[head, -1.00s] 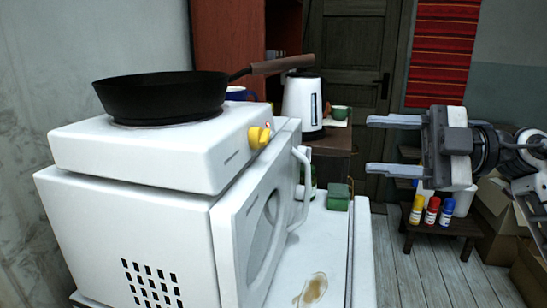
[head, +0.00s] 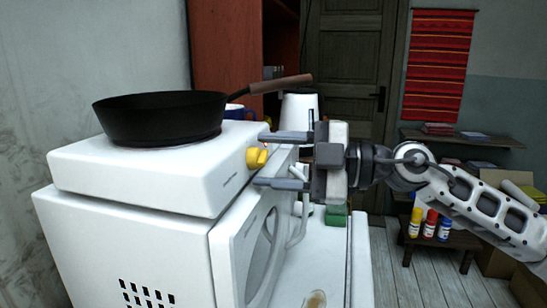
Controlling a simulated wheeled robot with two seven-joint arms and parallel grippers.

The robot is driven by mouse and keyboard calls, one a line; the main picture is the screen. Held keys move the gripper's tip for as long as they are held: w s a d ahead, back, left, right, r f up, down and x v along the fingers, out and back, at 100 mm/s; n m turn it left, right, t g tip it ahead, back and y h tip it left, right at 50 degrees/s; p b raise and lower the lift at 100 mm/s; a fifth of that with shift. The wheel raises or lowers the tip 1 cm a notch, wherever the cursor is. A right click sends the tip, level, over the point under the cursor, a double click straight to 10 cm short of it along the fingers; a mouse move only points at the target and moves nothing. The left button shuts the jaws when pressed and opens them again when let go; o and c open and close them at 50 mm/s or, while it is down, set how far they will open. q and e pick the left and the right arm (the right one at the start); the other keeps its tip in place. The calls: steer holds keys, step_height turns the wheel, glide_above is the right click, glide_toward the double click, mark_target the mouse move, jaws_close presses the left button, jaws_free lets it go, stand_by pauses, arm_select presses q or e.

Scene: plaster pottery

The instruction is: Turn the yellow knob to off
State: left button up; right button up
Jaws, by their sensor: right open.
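The yellow knob (head: 256,157) is on the front face of a white hot plate (head: 150,165), with a small red light glowing just above it. My right gripper (head: 268,160) comes in from the right and is open. Its two fingers point left at the knob, one above and one below its level, with the tips close to it. I cannot tell whether they touch it. My left gripper is not in view.
A black frying pan (head: 162,118) sits on the hot plate, its brown handle pointing right. The hot plate rests on a white microwave (head: 130,245). A white kettle (head: 298,108) stands behind my gripper. Paint bottles (head: 430,224) stand on a low stand at right.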

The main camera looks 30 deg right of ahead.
steer(key=shift+w+a, duration=0.1)
steer(key=c, duration=0.9)
steer(key=shift+c, duration=0.2)
steer(key=shift+n, duration=0.3)
arm_select(q)
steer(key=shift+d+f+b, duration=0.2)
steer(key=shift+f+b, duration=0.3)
steer(key=shift+b, duration=1.1)
arm_select(e)
steer(key=shift+w+r+n+g+h, duration=0.15)
steer(key=shift+n+g, duration=0.3)
steer(key=shift+n, duration=1.85)
steer(key=shift+s+n+g+h, duration=0.1)
steer(key=shift+n+g, duration=0.3)
steer(key=shift+n, duration=1.9)
steer(key=shift+w+r+n+g+h, duration=0.15)
steer(key=shift+n+g, duration=0.3)
steer(key=shift+n, duration=1.85)
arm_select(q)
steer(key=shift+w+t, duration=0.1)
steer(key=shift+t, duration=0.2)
arm_select(e)
steer(key=shift+s+f+n, duration=0.1)
steer(key=shift+n, duration=0.2)
